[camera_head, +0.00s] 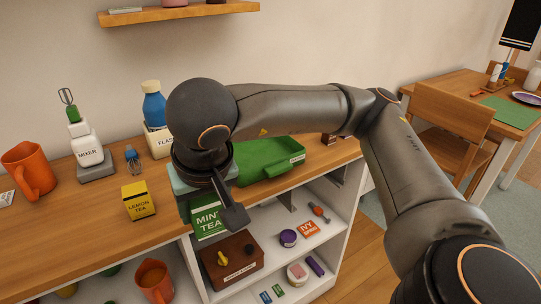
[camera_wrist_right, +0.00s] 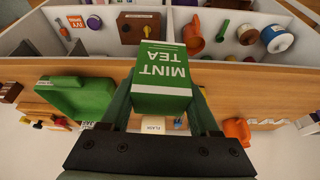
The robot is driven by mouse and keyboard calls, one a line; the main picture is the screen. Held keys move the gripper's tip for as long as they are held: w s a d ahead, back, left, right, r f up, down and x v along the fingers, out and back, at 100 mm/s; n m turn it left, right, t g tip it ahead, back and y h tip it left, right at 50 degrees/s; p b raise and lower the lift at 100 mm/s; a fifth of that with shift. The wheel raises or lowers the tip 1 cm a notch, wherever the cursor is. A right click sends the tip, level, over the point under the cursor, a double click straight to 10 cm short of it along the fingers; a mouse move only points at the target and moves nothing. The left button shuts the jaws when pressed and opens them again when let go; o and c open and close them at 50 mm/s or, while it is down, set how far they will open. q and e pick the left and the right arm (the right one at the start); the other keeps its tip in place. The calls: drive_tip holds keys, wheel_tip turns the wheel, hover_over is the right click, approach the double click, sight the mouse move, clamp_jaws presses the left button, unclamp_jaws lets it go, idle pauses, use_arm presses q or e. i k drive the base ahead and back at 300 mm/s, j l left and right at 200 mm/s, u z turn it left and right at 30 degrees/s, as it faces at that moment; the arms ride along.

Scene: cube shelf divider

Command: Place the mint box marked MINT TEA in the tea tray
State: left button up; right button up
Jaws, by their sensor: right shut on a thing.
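The mint box marked MINT TEA (camera_head: 207,223) is green with a white label. It is held in my right gripper (camera_head: 213,202), which is shut on it. In the head view it appears at the counter's front edge, partly hidden by the gripper. The right wrist view shows the box (camera_wrist_right: 163,78) between the fingers, its lettering upside down in the picture. The green tea tray (camera_head: 262,163) lies on the counter, right of the gripper in the head view, partly hidden by my right arm. It also shows in the right wrist view (camera_wrist_right: 72,98). My left gripper is out of view.
A yellow LEMON TEA box (camera_head: 138,202) stands left of the gripper. Below, the shelf holds a brown box (camera_head: 235,262) and small items. A wall shelf (camera_head: 180,12) hangs above.

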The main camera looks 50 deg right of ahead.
sight(255, 154)
drive_tip(key=l+u, duration=0.1)
drive_tip(key=u, duration=0.2)
drive_tip(key=l+u, duration=0.1)
drive_tip(key=u, duration=0.2)
drive_tip(key=k+l+u, duration=0.2)
drive_tip(key=l, duration=0.15)
drive_tip(key=l+u, duration=0.25)
drive_tip(key=k+l, duration=0.1)
drive_tip(key=l, duration=0.3)
drive_tip(key=k+l, duration=0.1)
drive_tip(key=l, duration=0.3)
drive_tip(key=k+l+u, duration=0.1)
drive_tip(key=l, duration=0.25)
drive_tip(key=k+l, duration=0.15)
drive_tip(key=l, duration=0.25)
